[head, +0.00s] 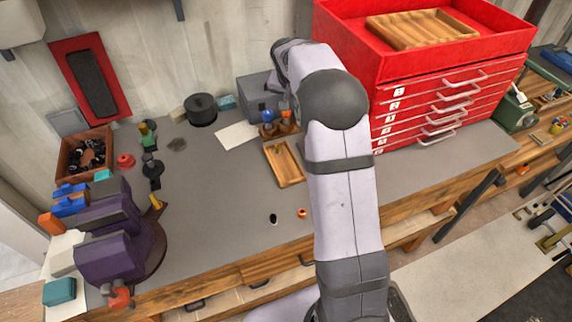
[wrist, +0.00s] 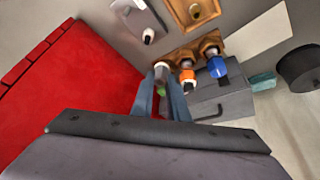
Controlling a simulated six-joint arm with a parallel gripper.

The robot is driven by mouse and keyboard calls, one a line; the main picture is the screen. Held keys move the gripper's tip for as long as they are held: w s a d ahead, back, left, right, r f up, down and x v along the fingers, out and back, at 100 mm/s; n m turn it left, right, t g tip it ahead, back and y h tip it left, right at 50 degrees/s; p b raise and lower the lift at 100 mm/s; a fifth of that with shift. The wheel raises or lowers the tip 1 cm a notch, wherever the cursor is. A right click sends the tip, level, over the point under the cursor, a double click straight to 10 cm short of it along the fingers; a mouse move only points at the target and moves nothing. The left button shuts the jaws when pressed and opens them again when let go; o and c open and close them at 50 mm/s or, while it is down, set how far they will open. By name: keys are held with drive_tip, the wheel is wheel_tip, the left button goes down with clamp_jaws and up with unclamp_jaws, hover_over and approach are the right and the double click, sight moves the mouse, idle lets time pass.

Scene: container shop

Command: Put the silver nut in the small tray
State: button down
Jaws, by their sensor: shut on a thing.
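My gripper (wrist: 161,80) is shut in the wrist view, with its two blue-grey fingers close together. A small pale silvery thing, which looks like the silver nut (wrist: 161,67), sits between the fingertips; its full shape is hard to make out. A green piece shows in the gap between the fingers. The small wooden tray (head: 271,160) lies on the grey bench, left of my arm in the head view. The gripper's tips are hidden in the head view.
A wooden stand (wrist: 209,42) with orange (wrist: 187,75) and blue (wrist: 217,68) handles is beside the fingers. A grey box (head: 257,95) stands behind it. The red drawer cabinet (head: 440,70) is close by. The bench (head: 225,190) left of the tray is mostly clear.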

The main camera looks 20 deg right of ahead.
drive_tip(key=s+a+f+n+y+b, duration=0.1)
drive_tip(key=s+a+f+n+b, duration=0.1)
drive_tip(key=s+a, duration=0.5)
drive_tip(key=s+b, duration=0.1)
drive_tip(key=s, duration=0.2)
drive_tip(key=shift+s+a+f+t+b, duration=0.15)
drive_tip(key=shift+s+t+b, duration=0.15)
drive_tip(key=shift+s+b, duration=0.1)
drive_tip(key=shift+w+f+n, duration=0.1)
drive_tip(key=shift+n, duration=0.2)
drive_tip(key=p, duration=0.1)
hover_over(291, 171)
drive_tip(key=s, duration=0.1)
drive_tip(key=f, duration=0.3)
drive_tip(key=a+f, duration=0.1)
drive_tip(key=f, duration=0.1)
drive_tip(key=shift+s+f, duration=0.2)
drive_tip(key=shift+f, duration=2.2)
drive_tip(key=shift+f+b, duration=0.2)
drive_tip(key=shift+b, duration=0.1)
